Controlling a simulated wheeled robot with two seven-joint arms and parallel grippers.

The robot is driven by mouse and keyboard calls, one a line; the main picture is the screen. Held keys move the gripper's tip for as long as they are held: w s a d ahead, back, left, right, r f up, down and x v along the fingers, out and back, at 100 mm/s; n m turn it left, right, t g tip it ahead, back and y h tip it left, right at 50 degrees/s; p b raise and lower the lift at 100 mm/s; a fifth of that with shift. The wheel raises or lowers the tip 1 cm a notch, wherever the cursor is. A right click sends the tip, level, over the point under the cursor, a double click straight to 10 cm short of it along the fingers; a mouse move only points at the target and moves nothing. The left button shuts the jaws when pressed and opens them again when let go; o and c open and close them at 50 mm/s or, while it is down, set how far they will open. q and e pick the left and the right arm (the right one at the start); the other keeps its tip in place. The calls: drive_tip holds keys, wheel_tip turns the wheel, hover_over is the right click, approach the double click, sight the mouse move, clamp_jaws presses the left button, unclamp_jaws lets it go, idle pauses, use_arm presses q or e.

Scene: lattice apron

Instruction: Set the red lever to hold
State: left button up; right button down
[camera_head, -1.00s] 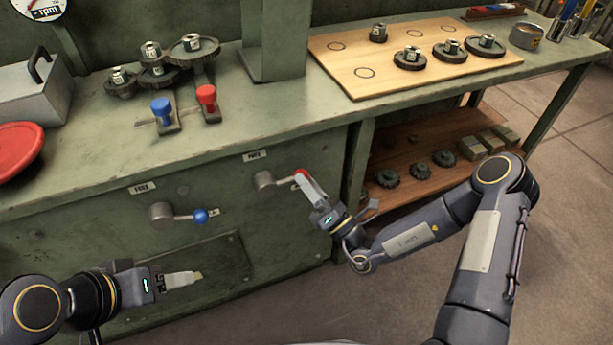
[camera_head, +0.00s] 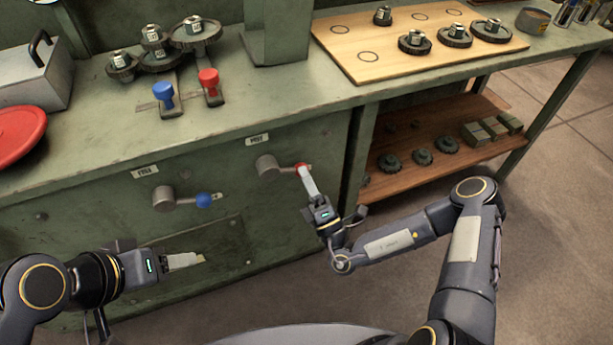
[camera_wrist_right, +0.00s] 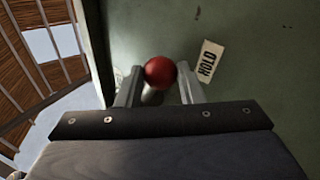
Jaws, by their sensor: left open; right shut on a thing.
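The red lever (camera_head: 285,168) is on the green cabinet front, its grey hub at left and its arm pointing right, roughly level. My right gripper (camera_head: 305,171) is shut on its red knob, which it partly hides. In the right wrist view the red knob (camera_wrist_right: 159,72) sits between the two fingers. A white HOLD label (camera_wrist_right: 208,60) is on the panel just right of the knob there, apart from it. A FREE label (camera_head: 257,140) appears above the hub; its print is small. My left gripper (camera_head: 190,262) is open and empty, low before the cabinet.
A blue lever (camera_head: 203,200) is on the same panel, left of the red one. On the bench stand blue (camera_head: 163,92) and red (camera_head: 208,79) knobbed handles, gears and a wooden board (camera_head: 345,50). An open shelf (camera_head: 410,165) lies right of the cabinet.

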drive_tip(key=shift+f, duration=0.1)
drive_tip(key=c, duration=1)
unclamp_jaws()
drive_tip(key=shift+s, duration=0.1)
drive_tip(key=v, duration=0.7)
drive_tip(key=shift+s+d+f+p, duration=0.15)
drive_tip(key=shift+s+f+p, duration=0.1)
drive_tip(key=shift+p, duration=0.1)
drive_tip(key=shift+r, duration=0.15)
